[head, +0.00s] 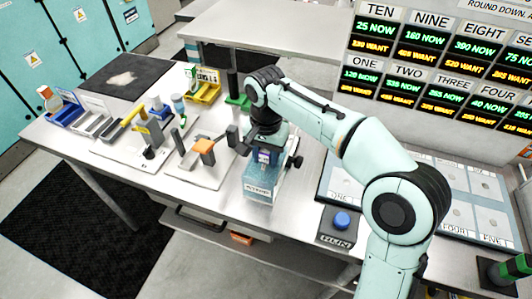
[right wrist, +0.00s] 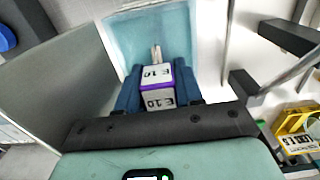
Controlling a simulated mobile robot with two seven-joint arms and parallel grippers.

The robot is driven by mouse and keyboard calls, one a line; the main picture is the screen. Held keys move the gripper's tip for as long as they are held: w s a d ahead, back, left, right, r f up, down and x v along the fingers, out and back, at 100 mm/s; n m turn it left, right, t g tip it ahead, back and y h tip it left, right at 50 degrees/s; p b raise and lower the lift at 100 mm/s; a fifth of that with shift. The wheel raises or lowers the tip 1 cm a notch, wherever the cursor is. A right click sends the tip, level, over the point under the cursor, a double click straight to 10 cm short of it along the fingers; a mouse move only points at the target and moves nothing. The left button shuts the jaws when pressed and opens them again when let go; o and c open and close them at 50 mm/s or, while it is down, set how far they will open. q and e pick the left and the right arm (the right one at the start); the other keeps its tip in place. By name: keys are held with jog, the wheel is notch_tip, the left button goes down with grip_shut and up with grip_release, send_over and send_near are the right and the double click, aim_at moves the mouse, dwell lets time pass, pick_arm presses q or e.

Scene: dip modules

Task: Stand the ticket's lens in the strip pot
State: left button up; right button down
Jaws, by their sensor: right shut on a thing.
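My right gripper (head: 264,157) points down over the strip pot (head: 261,184), a clear light-blue tub near the table's front edge. In the right wrist view my right gripper (right wrist: 158,92) is shut on the lens (right wrist: 157,98), a small pale block with a purple band and dark print like "E 10". A thin pale prong shows beyond the block. The strip pot (right wrist: 134,38) lies behind it in that view. I cannot tell whether the block's lower end is inside the rim. My left gripper is not in view, and I cannot make out the ticket.
A stand with an orange block (head: 203,146) is just left of the pot. A blue button (head: 341,220) on a dark box and a compartment tray (head: 465,190) lie to the right. A yellow bin (head: 205,92) and blue tray (head: 65,113) stand farther left. Lit boards rise behind.

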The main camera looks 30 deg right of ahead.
jog(key=c, duration=0.7)
grip_release()
jog(key=shift+c, duration=0.2)
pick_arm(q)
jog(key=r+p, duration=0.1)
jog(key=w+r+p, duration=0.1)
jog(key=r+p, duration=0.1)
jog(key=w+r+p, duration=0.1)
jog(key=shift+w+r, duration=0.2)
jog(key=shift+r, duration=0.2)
pick_arm(e)
notch_tip(320, 180, up, 13)
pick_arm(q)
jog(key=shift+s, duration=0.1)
